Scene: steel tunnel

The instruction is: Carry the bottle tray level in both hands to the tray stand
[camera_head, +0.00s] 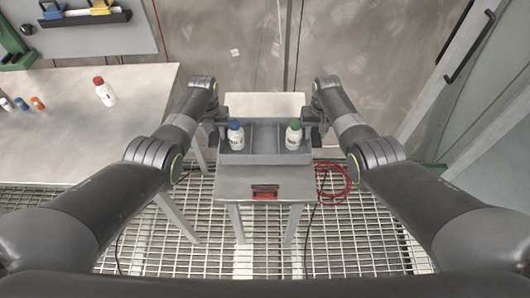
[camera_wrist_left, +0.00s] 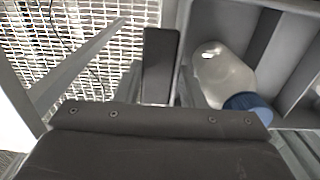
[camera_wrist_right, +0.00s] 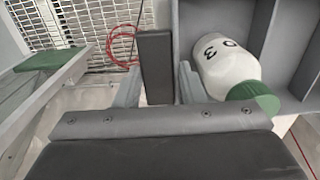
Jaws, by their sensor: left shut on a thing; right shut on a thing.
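The grey bottle tray (camera_head: 265,158) has compartments and looks level, over a small grey table (camera_head: 262,183). Whether it touches that tabletop I cannot tell. A white bottle with a blue cap (camera_head: 235,136) stands in its left compartment, and one with a green cap (camera_head: 293,136) in its right; the middle looks empty. My left gripper (camera_head: 221,128) is shut on the tray's left side, beside the blue-capped bottle (camera_wrist_left: 224,78). My right gripper (camera_head: 308,128) is shut on the right side, beside the green-capped bottle (camera_wrist_right: 226,66). I cannot tell whether the small table is the tray stand.
A workbench (camera_head: 60,140) on the left holds a red-capped bottle (camera_head: 104,92) and several small vials. A red handle (camera_head: 265,191) is on the small table's front. A coiled red cable (camera_head: 334,183) lies right of it on the grating floor (camera_head: 370,235). A wall stands behind.

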